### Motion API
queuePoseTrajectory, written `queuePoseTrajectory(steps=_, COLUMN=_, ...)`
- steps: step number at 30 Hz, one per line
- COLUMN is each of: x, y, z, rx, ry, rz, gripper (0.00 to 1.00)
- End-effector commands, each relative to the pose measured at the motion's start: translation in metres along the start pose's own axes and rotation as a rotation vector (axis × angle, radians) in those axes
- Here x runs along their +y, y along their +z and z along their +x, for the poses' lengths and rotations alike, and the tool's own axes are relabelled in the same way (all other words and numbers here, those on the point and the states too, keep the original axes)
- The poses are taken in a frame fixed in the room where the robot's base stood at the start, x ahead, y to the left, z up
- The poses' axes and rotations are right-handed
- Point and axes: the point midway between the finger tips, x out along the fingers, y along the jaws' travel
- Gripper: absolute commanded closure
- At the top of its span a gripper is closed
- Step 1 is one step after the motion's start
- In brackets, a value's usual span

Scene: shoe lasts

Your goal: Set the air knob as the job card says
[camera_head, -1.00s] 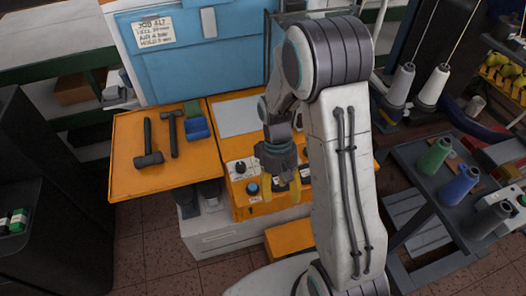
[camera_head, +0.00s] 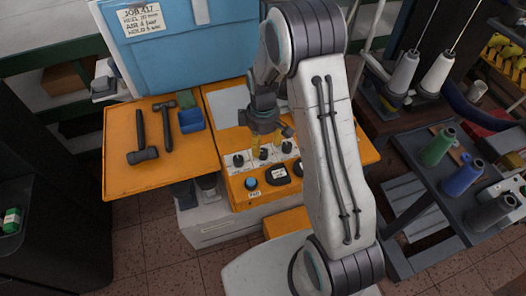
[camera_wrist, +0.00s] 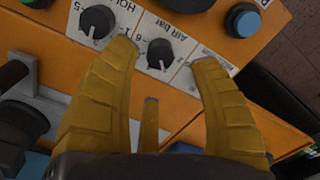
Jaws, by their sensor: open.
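The job card (camera_head: 141,19) is on the blue panel at the upper left; its air line appears to read 4 bar. The air knob (camera_wrist: 160,53) is black and round with a pale pointer mark, beside the label "AIR bar". I cannot tell which number it points to. In the head view it seems to be the middle knob (camera_head: 263,154) of the row. My gripper (camera_wrist: 165,56) is open and empty; in the wrist view its yellow fingers lie on either side of the air knob. In the head view my gripper (camera_head: 270,141) is over the knob row. Contact is not visible.
The hold knob (camera_wrist: 97,22) is close beside the left finger in the wrist view. A blue button (camera_head: 251,183) sits in front of the knobs. Hammers (camera_head: 140,140) and a blue block (camera_head: 191,119) lie on the orange shelf. Thread spools (camera_head: 460,178) stand at right.

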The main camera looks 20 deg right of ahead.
Motion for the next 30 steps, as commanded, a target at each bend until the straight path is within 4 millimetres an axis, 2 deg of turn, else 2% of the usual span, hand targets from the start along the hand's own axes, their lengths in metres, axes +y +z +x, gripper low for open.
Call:
queuePoseTrajectory(steps=6, x=-0.001, y=0.001, z=0.029, rx=-0.004, ry=-0.004, rz=0.002, gripper=0.44)
queuePoseTrajectory(steps=13, x=-0.001, y=0.001, z=0.049, rx=-0.002, ry=-0.002, rz=0.003, gripper=0.44)
queuePoseTrajectory(steps=26, x=0.0, y=0.0, z=0.056, rx=-0.001, ry=-0.001, rz=0.003, gripper=0.44)
queuePoseTrajectory(steps=27, x=0.0, y=0.0, z=0.056, rx=-0.001, ry=-0.001, rz=0.003, gripper=0.41)
queuePoseTrajectory(steps=30, x=-0.001, y=0.001, z=0.056, rx=-0.001, ry=-0.001, rz=0.003, gripper=0.5)
